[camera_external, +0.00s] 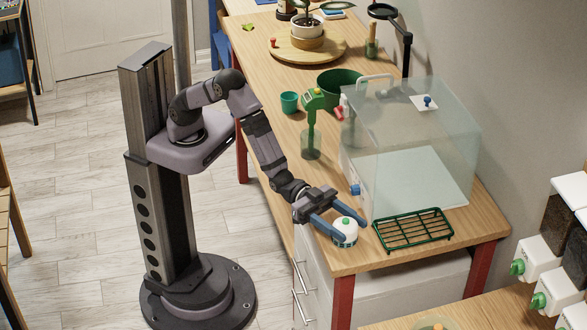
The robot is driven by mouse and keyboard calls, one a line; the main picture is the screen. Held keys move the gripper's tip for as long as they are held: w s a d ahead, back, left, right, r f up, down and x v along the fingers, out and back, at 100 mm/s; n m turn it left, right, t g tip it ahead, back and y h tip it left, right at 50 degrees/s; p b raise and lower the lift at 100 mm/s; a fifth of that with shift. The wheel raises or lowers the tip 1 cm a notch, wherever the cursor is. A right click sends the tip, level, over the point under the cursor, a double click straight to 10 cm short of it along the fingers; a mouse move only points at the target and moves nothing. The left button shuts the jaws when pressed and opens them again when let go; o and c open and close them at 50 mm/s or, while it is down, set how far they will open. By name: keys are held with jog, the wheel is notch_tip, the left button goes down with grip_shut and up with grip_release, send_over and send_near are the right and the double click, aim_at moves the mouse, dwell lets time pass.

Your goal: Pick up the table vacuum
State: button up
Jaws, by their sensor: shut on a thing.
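The table vacuum (345,239) looks like a small round white device with a green button on top. It is near the front edge of the wooden table, at the lower middle of the external view. My gripper (350,231) reaches it from the upper left with two blue fingers, one on each side of it. The fingers are shut on the vacuum. I cannot tell whether its underside touches the table or is slightly raised.
A green wire rack (413,229) lies close to the right of the vacuum. A large clear box (415,150) stands behind it. A green spray bottle (312,125), a teal cup (290,103) and a dark green pot (340,88) stand farther back. The table's front edge is close.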

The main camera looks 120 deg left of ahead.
aim_at(349, 223)
jog(key=shift+r, duration=0.2)
jog(key=shift+r+b, duration=0.3)
jog(key=shift+r, duration=1)
jog(key=shift+s+r, duration=0.15)
jog(key=shift+r, duration=0.2)
jog(key=b+v, duration=0.3)
jog(key=v, duration=1.4)
jog(key=shift+s, duration=0.3)
jog(key=shift+a, duration=0.1)
